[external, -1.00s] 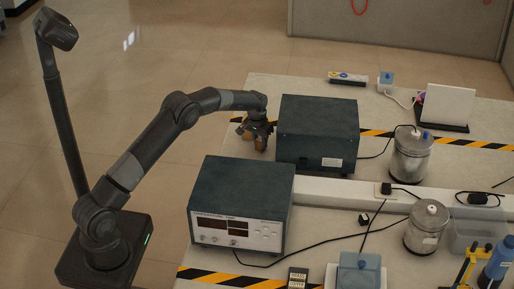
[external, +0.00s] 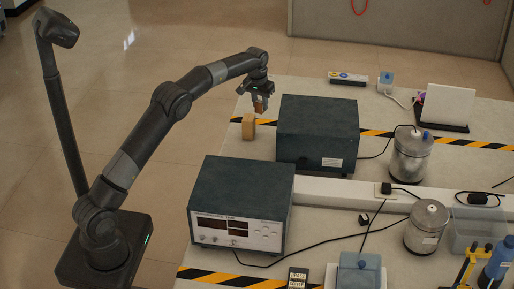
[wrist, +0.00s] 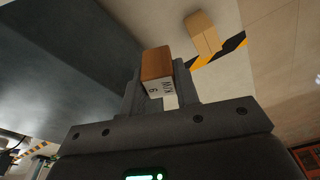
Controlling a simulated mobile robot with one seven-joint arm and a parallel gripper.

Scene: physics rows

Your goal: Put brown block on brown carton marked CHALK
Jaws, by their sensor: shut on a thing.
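My gripper (external: 261,103) is shut on a brown block (wrist: 157,66) and holds it above the table, left of the dark box. In the wrist view the block sits between the two fingers, with a white lettered face toward the camera. A light-brown carton (external: 248,127) stands on the table near its left edge, below and slightly left of the gripper. It also shows in the wrist view (wrist: 202,34), apart from the block, with a seam across it. No CHALK lettering can be read on it.
A large dark box (external: 318,132) stands close on the right of the carton. A second instrument box (external: 240,208) is nearer the front. A yellow-black tape strip (external: 375,133) crosses the table by the carton. Cans (external: 410,155) and cables are further right.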

